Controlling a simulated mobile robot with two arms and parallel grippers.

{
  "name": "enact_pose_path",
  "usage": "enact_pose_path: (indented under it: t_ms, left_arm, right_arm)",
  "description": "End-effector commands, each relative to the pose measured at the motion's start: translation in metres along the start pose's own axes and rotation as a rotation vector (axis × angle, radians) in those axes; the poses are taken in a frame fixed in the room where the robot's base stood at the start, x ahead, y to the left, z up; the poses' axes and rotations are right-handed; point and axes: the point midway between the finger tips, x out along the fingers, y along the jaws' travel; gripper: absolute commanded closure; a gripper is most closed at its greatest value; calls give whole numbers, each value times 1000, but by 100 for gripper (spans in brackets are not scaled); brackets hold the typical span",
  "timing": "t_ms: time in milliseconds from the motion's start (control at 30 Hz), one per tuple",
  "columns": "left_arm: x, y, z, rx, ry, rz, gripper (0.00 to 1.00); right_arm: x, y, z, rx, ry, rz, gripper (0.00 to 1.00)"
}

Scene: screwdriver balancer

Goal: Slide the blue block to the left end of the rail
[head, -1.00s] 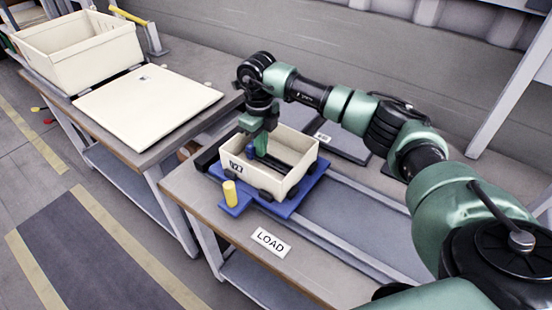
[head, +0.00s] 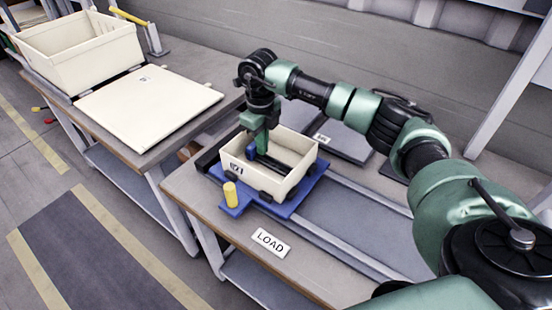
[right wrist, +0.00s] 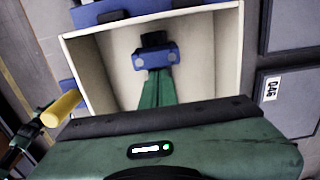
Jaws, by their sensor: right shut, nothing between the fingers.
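My right gripper (head: 262,148) reaches straight down into a cream box (head: 258,180); its green fingers (right wrist: 158,92) are closed together. In the right wrist view a small blue block (right wrist: 156,58) with a black piece behind it shows at the fingertips, not between them. I cannot tell whether they touch it. My left gripper is not in view.
The box stands on a blue carriage (head: 290,207) on the workbench, with a yellow peg (head: 230,194) at its front left. A LOAD label (head: 270,242) lies on the bench edge. Another bench at left holds a flat cream lid (head: 150,105) and a larger cream bin (head: 85,50).

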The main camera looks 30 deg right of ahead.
Motion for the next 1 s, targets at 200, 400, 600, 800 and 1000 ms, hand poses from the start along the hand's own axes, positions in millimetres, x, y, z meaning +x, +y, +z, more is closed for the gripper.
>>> enact_pose_path:
  t_ms: [200,400,600,800,1000]
  left_arm:
    - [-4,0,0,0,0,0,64]
    - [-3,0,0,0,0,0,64]
    - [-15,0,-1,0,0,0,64]
    - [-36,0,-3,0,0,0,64]
    - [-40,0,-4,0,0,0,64]
  right_arm:
    - [-5,0,0,0,0,0,100]
    - [-5,0,0,0,0,0,100]
    - [-21,0,-2,0,-1,-1,100]
    - [-49,0,-6,-1,-1,0,100]
    - [-56,0,-8,-1,1,1,100]
